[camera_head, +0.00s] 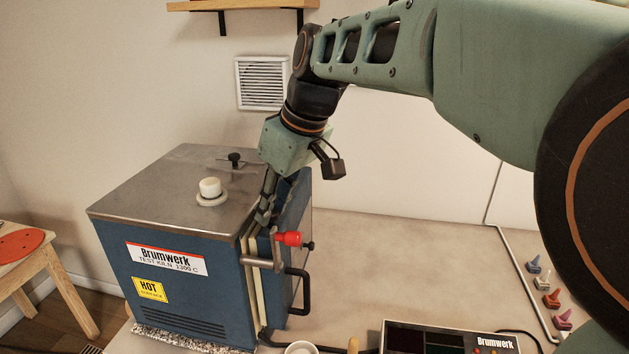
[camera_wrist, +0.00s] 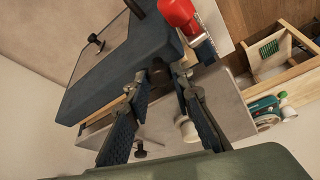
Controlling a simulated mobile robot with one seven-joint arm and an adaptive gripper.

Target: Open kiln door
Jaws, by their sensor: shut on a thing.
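The blue kiln (camera_head: 215,315) has a grey metal top and stands on the bench. Its blue door (camera_head: 290,220) is on the right side, with a black handle (camera_head: 305,290) and a latch with a red knob (camera_head: 289,239). Cream edging shows along the seam, and the door looks shut or nearly so. My gripper (camera_head: 265,215) points down at the door's top edge, just behind the red knob. In the wrist view, its fingers (camera_wrist: 160,82) lie either side of a dark part by the door edge. The exact spot held is hard to tell.
A white plug (camera_head: 210,188) and a black knob (camera_head: 235,159) stand on the kiln top. The bench to the right of the door is mostly clear. A control box (camera_head: 447,340) and a white cup (camera_head: 301,348) are at the front.

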